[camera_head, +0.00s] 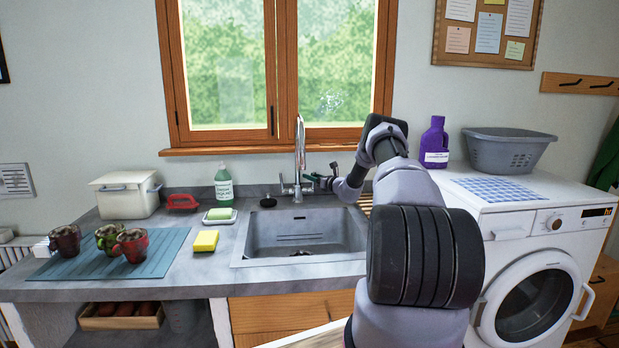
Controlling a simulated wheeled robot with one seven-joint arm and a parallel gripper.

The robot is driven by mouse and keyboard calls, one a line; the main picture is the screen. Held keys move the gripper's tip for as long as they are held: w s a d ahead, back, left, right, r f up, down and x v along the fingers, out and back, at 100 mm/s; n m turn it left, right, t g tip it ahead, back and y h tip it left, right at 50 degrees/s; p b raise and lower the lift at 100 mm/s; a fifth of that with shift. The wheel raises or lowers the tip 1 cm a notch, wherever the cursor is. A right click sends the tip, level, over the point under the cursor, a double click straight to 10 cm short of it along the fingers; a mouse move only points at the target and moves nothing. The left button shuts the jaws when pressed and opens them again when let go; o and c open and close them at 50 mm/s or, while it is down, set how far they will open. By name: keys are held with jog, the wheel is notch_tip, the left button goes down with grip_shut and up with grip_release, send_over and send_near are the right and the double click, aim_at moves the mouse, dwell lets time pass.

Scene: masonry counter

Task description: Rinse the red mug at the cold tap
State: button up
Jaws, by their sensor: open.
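A red mug (133,246) stands at the front right of a group of mugs on a blue-grey mat, left of the sink. The tap (300,150) has a tall chrome spout and rises behind the sink (260,233). I see no water running from it, and its cold marking is too small to make out. My gripper (316,181) is open and empty, close to the right side of the tap's base. Its fingers are small here, and I cannot tell whether they touch the tap's handle.
A green mug (107,238) and a dark reddish mug (65,241) share the mat (165,247). A yellow sponge (206,241), soap dish (219,217) and green bottle (224,187) stand left of the sink. The washing machine (536,210) is at right. The basin looks empty.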

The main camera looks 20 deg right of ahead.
jog(key=shift+w+a, duration=0.2)
jog(key=shift+w, duration=0.45)
grip_shut()
dwell(1.0)
